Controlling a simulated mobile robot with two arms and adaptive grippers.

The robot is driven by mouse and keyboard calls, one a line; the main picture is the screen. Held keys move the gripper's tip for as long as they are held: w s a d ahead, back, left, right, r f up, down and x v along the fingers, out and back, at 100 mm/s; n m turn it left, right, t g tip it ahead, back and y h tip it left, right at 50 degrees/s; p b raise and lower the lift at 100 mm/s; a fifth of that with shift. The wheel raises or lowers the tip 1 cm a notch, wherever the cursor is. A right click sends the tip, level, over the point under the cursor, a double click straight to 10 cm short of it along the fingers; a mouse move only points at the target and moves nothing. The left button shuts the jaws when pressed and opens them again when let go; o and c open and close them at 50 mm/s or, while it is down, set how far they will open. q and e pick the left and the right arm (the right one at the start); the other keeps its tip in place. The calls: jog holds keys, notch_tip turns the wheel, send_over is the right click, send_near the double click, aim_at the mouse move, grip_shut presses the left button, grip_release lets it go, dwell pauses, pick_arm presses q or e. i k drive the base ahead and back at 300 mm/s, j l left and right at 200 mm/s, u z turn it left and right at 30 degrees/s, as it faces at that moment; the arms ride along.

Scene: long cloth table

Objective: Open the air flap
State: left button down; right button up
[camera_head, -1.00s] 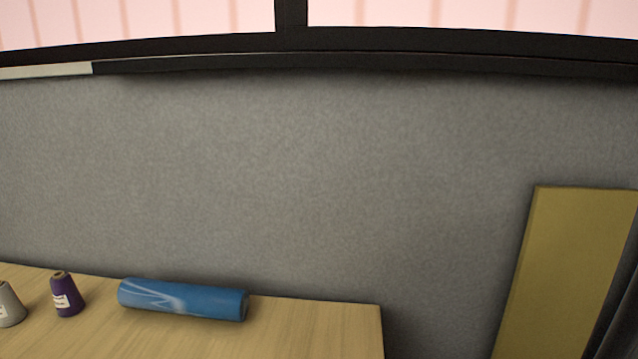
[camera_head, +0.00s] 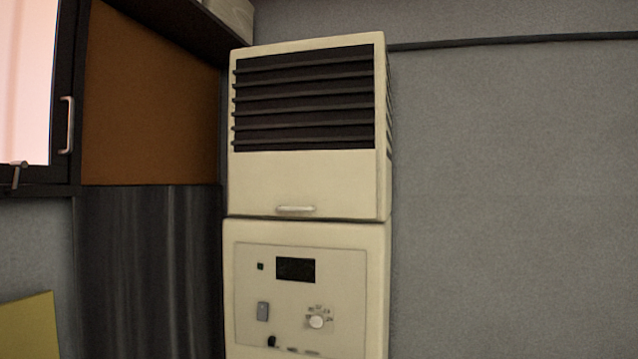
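A tall cream air unit (camera_head: 307,184) stands in the middle of the head view, against the grey wall. Its upper front has a dark slatted grille (camera_head: 304,98). Below the grille is a plain cream panel with a small horizontal handle (camera_head: 296,208) at its lower edge. This front looks closed, flush above the seam. Neither of my grippers shows in the view.
A window frame (camera_head: 68,95) with a metal handle is at the upper left, beside a brown panel (camera_head: 150,110). A dark curtain-like surface (camera_head: 150,270) lies below it. A yellow board (camera_head: 28,325) shows at the lower left. The right wall (camera_head: 510,190) is bare.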

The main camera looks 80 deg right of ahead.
aim_at(330, 183)
jog(key=k+l+z, duration=0.15)
jog(key=z, duration=0.35)
jog(key=k+l+z, duration=0.25)
jog(key=z, duration=1.45)
